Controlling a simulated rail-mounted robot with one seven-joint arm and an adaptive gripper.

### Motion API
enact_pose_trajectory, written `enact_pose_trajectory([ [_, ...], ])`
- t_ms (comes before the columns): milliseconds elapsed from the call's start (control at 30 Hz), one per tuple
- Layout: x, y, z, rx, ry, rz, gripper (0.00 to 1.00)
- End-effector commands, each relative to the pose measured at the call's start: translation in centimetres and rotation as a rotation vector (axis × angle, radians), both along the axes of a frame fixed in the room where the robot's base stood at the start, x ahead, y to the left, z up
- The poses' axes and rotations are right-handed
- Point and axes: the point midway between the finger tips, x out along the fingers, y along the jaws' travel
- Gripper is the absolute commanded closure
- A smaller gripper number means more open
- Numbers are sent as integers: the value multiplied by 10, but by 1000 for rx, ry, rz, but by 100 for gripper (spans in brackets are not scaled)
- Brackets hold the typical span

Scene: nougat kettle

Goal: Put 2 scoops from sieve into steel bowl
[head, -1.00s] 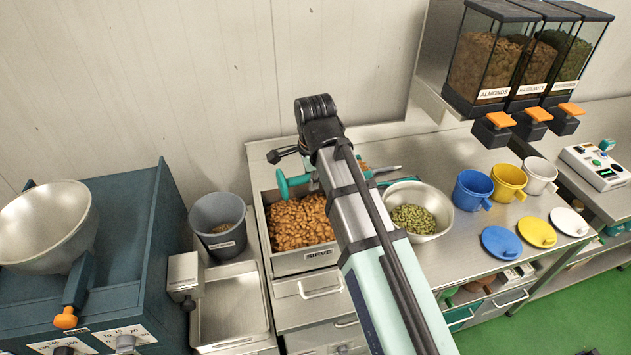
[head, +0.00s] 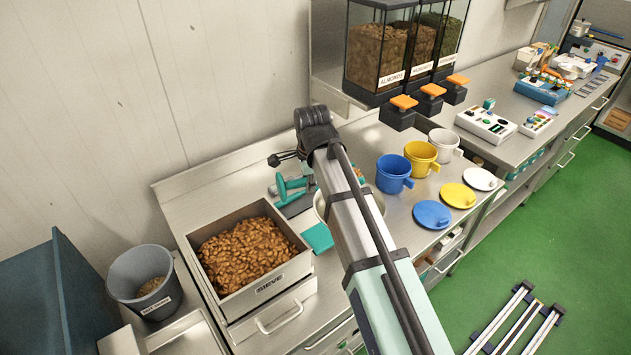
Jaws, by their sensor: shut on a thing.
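The sieve (head: 297,240), a steel box labelled SIEVE, is full of brown nuts at the lower left of centre. The steel bowl (head: 320,208) is mostly behind my forearm, so its contents are hidden. My gripper (head: 292,188) is partly hidden at the end of my arm, behind and right of the sieve and close to the bowl. It is shut on what looks like a scoop with a teal handle (head: 284,187). The scoop's cup and load are hidden by my arm.
A grey tub (head: 142,262) stands left of the sieve. A flat teal piece (head: 318,238) lies between sieve and bowl. Blue (head: 394,170), yellow (head: 420,157) and white (head: 444,143) cups, lids and nut dispensers (head: 378,60) stand to the right.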

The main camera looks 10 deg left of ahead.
Motion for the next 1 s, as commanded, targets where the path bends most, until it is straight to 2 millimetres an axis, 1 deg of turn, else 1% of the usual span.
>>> enact_pose_trajectory([
  [67, 2, 5, -2, 2, 0, -7, 100],
  [233, -3, 19, -3, 5, -3, -32, 100],
  [500, -6, 32, -5, 11, -5, -65, 100],
  [667, -6, 32, -13, 34, 6, -71, 100],
  [867, -4, 28, -33, 117, 47, -73, 100],
  [900, -2, 25, -27, 152, 63, -74, 100],
  [1000, 0, 20, -19, 246, 111, -75, 100],
])
